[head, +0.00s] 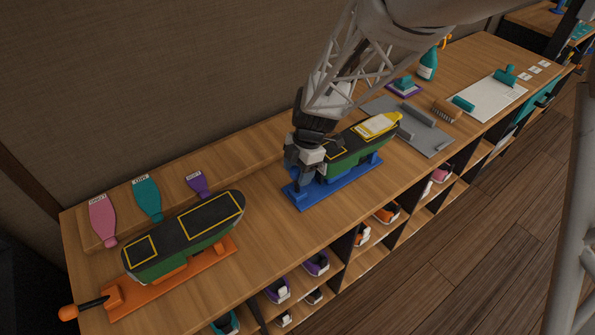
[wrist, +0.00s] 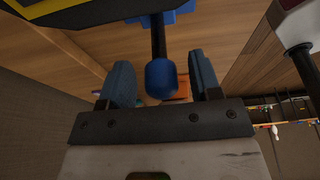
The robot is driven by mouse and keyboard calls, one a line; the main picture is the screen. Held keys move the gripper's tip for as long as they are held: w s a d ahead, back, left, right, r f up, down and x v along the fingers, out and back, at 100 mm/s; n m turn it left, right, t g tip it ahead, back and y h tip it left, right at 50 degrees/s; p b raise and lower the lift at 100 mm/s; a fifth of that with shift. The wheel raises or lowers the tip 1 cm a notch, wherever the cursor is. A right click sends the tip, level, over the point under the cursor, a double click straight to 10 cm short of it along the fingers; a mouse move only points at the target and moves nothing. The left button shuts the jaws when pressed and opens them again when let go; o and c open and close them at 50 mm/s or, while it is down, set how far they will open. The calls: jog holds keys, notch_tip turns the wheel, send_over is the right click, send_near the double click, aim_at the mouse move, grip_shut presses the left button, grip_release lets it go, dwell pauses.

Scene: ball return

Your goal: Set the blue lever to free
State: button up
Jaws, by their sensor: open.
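The blue stand (head: 335,189) holds a green and black shoe-like block in the middle of the bench. My gripper (head: 304,178) is at the left end of this stand and hides the blue lever in the head view. In the wrist view the blue lever (wrist: 162,78) shows as a rounded blue knob on a black shaft. The open fingers of my gripper (wrist: 160,70) stand on either side of the knob, with a visible gap on each side. I cannot read any lever marking.
An orange stand (head: 190,283) with a similar block sits at left, its orange-knobbed lever (head: 70,312) sticking out. Pink, teal and purple tagged pieces (head: 148,197) lie behind it. A yellow-edged card (head: 377,126) lies on the blue stand's block. A grey plate (head: 435,142) is to the right.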

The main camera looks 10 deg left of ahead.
jog(key=v, duration=0.7)
jog(key=shift+c, duration=0.2)
